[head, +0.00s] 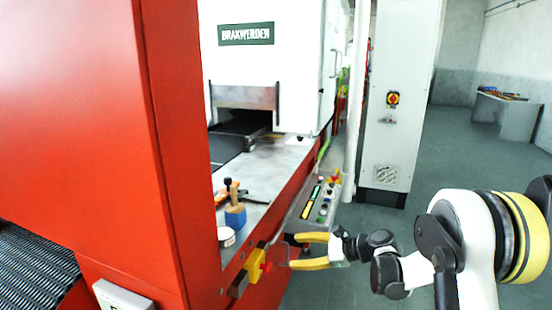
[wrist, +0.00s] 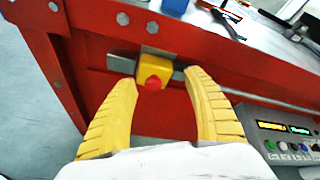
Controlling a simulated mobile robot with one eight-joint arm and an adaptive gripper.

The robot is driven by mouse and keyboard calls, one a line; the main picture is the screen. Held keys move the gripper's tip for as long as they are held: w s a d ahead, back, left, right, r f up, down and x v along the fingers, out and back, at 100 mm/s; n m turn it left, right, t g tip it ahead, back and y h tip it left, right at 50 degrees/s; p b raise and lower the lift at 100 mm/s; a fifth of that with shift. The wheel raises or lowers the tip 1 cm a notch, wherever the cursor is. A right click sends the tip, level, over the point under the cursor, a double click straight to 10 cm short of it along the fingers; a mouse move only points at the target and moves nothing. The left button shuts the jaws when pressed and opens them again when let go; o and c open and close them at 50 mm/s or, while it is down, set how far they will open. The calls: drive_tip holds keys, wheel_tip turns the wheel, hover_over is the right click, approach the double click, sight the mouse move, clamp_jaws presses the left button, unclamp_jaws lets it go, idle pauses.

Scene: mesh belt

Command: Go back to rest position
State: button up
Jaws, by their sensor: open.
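My gripper (head: 297,251) has two yellow ribbed fingers and is at the lower middle of the head view, in front of the red machine's side. Its fingers are apart and nothing is between them. In the wrist view my gripper (wrist: 167,108) points at the red panel. A yellow box with a red button (wrist: 153,72) shows between and beyond the fingertips. The same yellow box (head: 255,266) is on the machine's side just left of my gripper in the head view. I cannot tell whether the fingers touch it.
A control panel (head: 316,203) with lit displays sits right behind my gripper. A blue block holding tools (head: 235,216) and a round white item (head: 226,237) stand on the machine's ledge. A white cabinet (head: 400,110) stands behind. The grey floor (head: 455,150) at right is mostly clear.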

drive_tip(key=s+d+r+n+h, duration=0.2)
drive_tip(key=s+r+n+h, duration=0.25)
drive_tip(key=s, duration=0.45)
drive_tip(key=s+d+r+n+h, duration=0.2)
drive_tip(key=s+r+n+h, duration=0.15)
drive_tip(key=s+r, duration=0.35)
drive_tip(key=s+d+n+h, duration=0.1)
drive_tip(key=s+d+n, duration=0.1)
drive_tip(key=s, duration=0.4)
drive_tip(key=s+d+f+n+t+h, duration=0.1)
drive_tip(key=s+d+n+h, duration=0.1)
drive_tip(key=s, duration=0.4)
drive_tip(key=s+d+f+n+h, duration=0.1)
drive_tip(key=s+d+n, duration=0.3)
drive_tip(key=s+n, duration=0.1)
drive_tip(key=shift+s+f, duration=0.2)
drive_tip(key=shift+s, duration=0.35)
